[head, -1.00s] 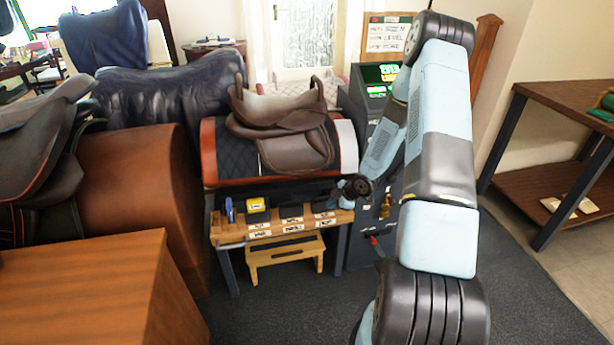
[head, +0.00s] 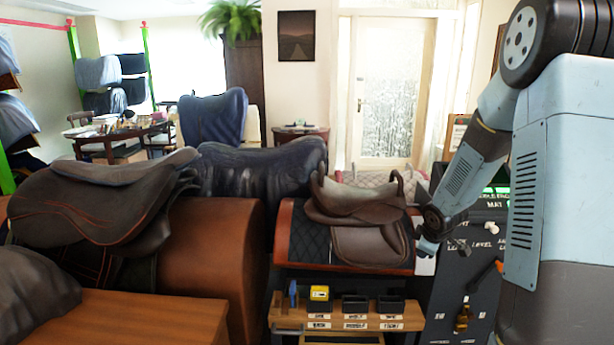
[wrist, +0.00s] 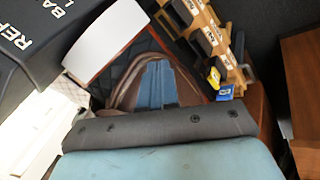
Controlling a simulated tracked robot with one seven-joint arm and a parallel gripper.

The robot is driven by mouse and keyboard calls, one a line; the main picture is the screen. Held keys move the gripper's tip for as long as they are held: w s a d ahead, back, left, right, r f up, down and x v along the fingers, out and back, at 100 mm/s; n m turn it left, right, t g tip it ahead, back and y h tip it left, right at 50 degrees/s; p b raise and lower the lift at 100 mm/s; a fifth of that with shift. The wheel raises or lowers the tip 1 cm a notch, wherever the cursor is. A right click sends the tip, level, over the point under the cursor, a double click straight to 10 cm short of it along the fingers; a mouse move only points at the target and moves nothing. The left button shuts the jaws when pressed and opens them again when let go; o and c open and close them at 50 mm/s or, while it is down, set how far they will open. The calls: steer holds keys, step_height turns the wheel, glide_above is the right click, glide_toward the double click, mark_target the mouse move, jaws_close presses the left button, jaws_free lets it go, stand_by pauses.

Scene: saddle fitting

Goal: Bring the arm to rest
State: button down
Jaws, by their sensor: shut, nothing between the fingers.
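My arm comes in from the right of the head view, its forearm sloping down to my gripper (head: 428,246). In the head view the brown saddle (head: 358,212) sits upright on the padded stand (head: 290,238). I cannot tell the exact gap between gripper and saddle.
A wooden shelf (head: 345,322) with small bins and a yellow item (head: 319,293) is below the stand. A dark tool panel (head: 465,290) stands right of it. Other saddles (head: 100,195) and a wooden block (head: 140,318) fill the left.

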steer(key=s+a+r+m+h, duration=0.1)
steer(key=s+a+r+m, duration=0.15)
steer(key=s+r, duration=0.5)
steer(key=s+a+r+m+h, duration=0.1)
steer(key=s+r+m, duration=0.25)
steer(key=r, duration=0.65)
steer(key=s+a+r+m+y, duration=0.1)
steer(key=s+a+r, duration=0.1)
steer(key=s, duration=0.5)
steer(key=s+a+r+m+y, duration=0.1)
steer(key=s+a+r+m, duration=0.1)
steer(key=s, duration=0.5)
steer(key=s+a+r+m, duration=0.2)
steer(key=s+a+r, duration=0.1)
steer(key=s, duration=0.4)
steer(key=shift+s+a+r+y, duration=0.3)
steer(key=shift+s+r+y, duration=0.1)
steer(key=shift+r, duration=0.45)
